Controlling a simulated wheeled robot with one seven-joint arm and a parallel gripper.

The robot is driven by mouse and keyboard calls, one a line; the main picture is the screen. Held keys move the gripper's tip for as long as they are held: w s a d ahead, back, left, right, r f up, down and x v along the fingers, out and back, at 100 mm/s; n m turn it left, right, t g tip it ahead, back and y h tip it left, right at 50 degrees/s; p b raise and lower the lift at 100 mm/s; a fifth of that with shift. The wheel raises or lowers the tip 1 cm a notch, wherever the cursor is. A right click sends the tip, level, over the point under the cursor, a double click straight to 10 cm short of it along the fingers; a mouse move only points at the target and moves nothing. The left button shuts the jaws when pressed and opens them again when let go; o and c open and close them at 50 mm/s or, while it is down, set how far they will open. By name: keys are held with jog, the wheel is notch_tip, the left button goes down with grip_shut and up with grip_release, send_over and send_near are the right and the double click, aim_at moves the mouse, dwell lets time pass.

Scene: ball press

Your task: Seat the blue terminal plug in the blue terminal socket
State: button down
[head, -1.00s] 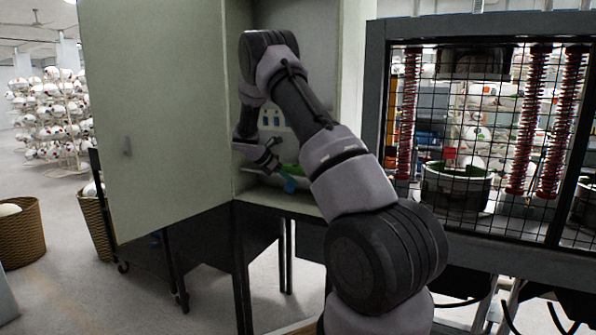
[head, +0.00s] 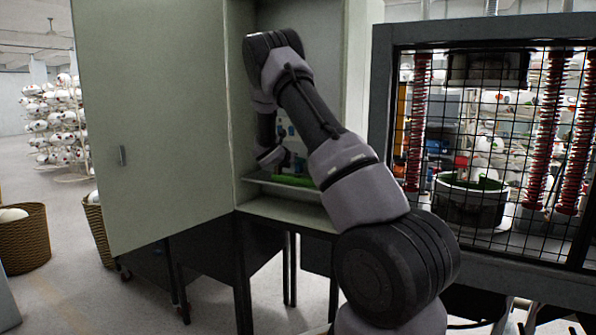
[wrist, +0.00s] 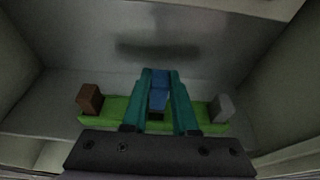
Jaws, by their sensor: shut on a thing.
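In the wrist view, my gripper (wrist: 158,75) has its two teal fingers shut on the blue terminal plug (wrist: 158,99), which shows as blue faces between them. The plug is in line with the middle of a green strip (wrist: 205,124); I cannot tell whether it touches the strip.
A brown block (wrist: 90,98) and a grey block (wrist: 221,108) stand at the strip's two ends. Cabinet walls close in on both sides. The open cabinet door (head: 150,120) is at left, and a meshed cage (head: 480,150) at right.

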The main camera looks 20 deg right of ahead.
aim_at(297, 168)
jog(key=shift+f, duration=1.7)
jog(key=shift+f, duration=0.15)
jog(key=c, duration=0.7)
grip_release()
